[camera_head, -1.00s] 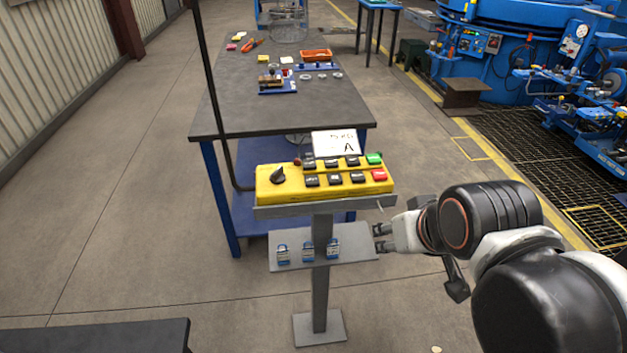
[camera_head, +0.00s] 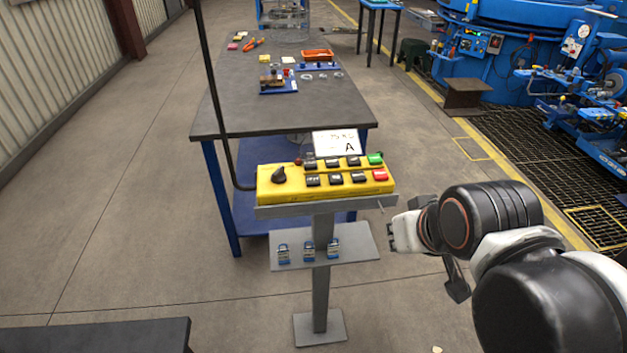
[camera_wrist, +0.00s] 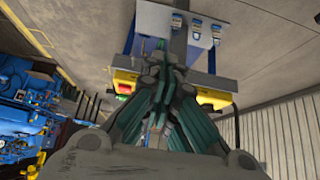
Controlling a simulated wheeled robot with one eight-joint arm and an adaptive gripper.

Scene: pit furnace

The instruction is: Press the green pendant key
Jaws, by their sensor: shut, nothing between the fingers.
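The yellow pendant box (camera_head: 268,196) rests on a grey stand in the head view. Its green key (camera_head: 375,159) is at the right end of the back row, just behind the red key (camera_head: 380,175). My gripper (camera_head: 392,236) is to the right of the stand, below and apart from the pendant, with its fingers together and empty. In the wrist view my closed fingers (camera_wrist: 163,65) cover the middle of the pendant. Yellow ends of the box (camera_wrist: 216,98) show on both sides of them.
A lower shelf (camera_head: 355,246) with several blue padlocks is left of my gripper. A dark-topped workbench (camera_head: 240,115) stands close behind the pendant, and a card marked A (camera_head: 335,142) stands behind the keys. A dark pole rises at the pendant's left.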

